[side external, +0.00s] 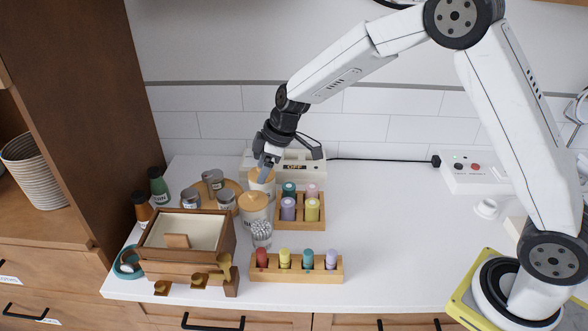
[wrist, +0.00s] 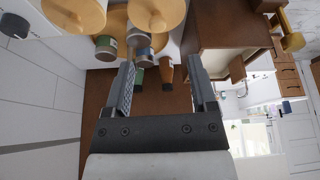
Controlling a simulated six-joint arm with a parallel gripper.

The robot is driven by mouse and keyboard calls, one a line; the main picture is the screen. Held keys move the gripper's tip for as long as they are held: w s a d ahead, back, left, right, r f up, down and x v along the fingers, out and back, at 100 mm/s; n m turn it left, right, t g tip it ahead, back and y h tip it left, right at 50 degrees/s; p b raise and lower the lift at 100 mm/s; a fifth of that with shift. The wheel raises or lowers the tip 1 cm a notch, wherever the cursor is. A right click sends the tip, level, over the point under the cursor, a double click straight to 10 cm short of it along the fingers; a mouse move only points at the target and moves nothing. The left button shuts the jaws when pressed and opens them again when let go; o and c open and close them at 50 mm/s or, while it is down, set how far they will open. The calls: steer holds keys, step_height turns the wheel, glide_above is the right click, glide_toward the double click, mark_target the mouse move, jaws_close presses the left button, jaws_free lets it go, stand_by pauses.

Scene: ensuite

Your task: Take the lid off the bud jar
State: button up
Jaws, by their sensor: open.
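Two pale jars with round wooden lids stand on the white counter: the front one (side external: 254,204) and the back one (side external: 262,184). Both lids, with small knobs, show at the top of the wrist view, one at left (wrist: 72,14) and one near the middle (wrist: 155,12). A clear container of white-tipped buds (side external: 261,234) stands just in front of them; whether it has a lid of its own, I cannot tell. My gripper (side external: 288,164) is open and empty above and behind the jars.
A wooden box (side external: 186,228) stands left of the jars, with spice-like tins on a round tray (side external: 213,199) behind it. Racks of coloured bottles stand at right (side external: 301,222) and in front (side external: 296,275). A pale device (side external: 295,168) is behind.

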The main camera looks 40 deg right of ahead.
mark_target(253, 193)
steer(key=shift+x, duration=1.3)
steer(key=shift+f, duration=0.1)
steer(key=shift+x, duration=2.5)
steer(key=shift+d, duration=0.15)
jaws_close()
